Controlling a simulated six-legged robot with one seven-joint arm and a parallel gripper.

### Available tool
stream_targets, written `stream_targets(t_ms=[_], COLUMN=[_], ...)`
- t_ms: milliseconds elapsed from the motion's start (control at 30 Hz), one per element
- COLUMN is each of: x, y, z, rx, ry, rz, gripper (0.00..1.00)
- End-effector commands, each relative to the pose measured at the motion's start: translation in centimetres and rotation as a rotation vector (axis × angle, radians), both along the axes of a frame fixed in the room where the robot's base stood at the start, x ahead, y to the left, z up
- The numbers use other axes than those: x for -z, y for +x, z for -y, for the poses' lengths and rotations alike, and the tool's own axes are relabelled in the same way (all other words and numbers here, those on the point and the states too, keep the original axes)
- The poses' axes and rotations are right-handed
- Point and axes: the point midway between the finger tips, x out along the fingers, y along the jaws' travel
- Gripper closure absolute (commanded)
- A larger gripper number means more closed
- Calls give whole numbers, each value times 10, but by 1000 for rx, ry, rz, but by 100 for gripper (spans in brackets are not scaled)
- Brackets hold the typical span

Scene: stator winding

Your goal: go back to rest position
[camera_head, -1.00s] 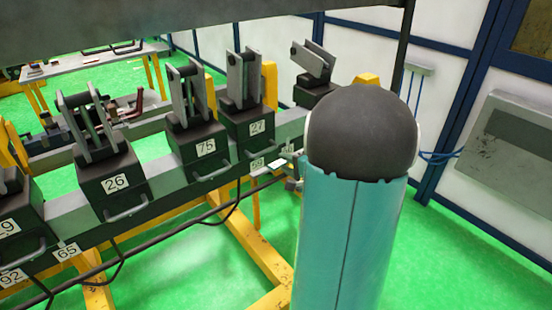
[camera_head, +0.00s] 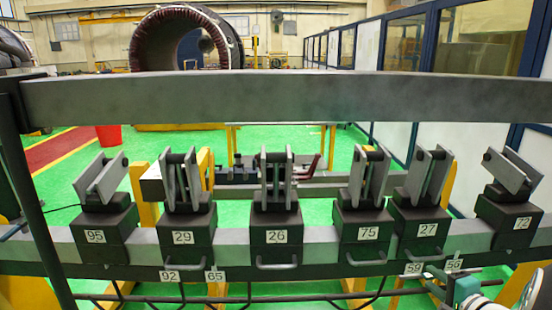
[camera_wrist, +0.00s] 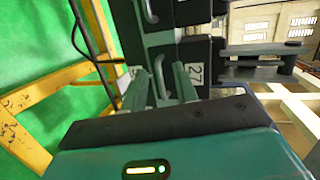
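My gripper (camera_head: 438,284) shows at the lower right of the head view, in front of the rail and below the block marked 27 (camera_head: 421,229). In the wrist view its two teal fingers (camera_wrist: 160,92) are apart, with nothing held between them. The handle (camera_wrist: 159,76) of block 27 shows in the gap beyond the fingertips; whether they touch it I cannot tell. My arm is mostly out of the head view, with only a part at the lower right corner.
Several dark numbered blocks with upright plates stand on a grey rail (camera_head: 320,235), among them 26 (camera_head: 276,236) and 75 (camera_head: 367,233). A grey beam (camera_head: 300,97) crosses above. A yellow frame (camera_wrist: 30,120) stands on green floor.

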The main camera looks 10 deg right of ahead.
Motion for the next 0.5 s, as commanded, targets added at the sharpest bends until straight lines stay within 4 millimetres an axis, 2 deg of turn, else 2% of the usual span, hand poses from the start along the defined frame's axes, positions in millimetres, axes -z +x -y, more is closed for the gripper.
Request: stream_targets(t_ms=[33,133,200,300,400,500], x=[-10,-23,-30,-35,-37,-38], y=[8,13,8,-9,-33,-60], z=[-32,-101,-148,-205,-249,-280], rx=[-92,-295,-435,-612,-758,-873], ry=[-19,-64,-112,-205,-327,-475], rz=[-19,-91,-152,-248,-344,-434], gripper=[70,70,70,70,70,70])
